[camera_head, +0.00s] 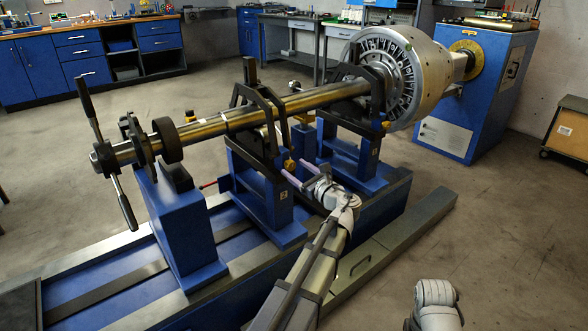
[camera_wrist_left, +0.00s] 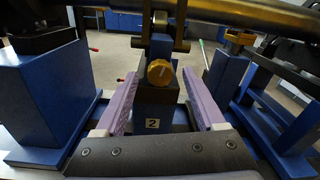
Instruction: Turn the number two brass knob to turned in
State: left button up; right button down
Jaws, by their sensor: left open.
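The number two brass knob (camera_head: 289,165) sits on the front of a blue support post under the long shaft. In the left wrist view the knob (camera_wrist_left: 160,72) is round and brass-coloured with a pale line on its face, above a "2" label (camera_wrist_left: 152,124). My left gripper (camera_head: 294,169) is open, its purple fingers pointing at the knob. In the left wrist view the fingers of the left gripper (camera_wrist_left: 155,85) stand apart on either side of the post, with clear space between them and the knob. The right gripper is not in view.
The steel shaft (camera_head: 205,127) runs above the blue posts to the bladed rotor (camera_head: 415,80). A black frame (camera_head: 258,110) stands around the shaft near the knob. Another brass knob (camera_head: 386,126) sits farther right.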

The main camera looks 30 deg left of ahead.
pick_arm(q)
jog(key=shift+x, duration=0.75)
jog(key=shift+c, duration=0.4)
grip_shut()
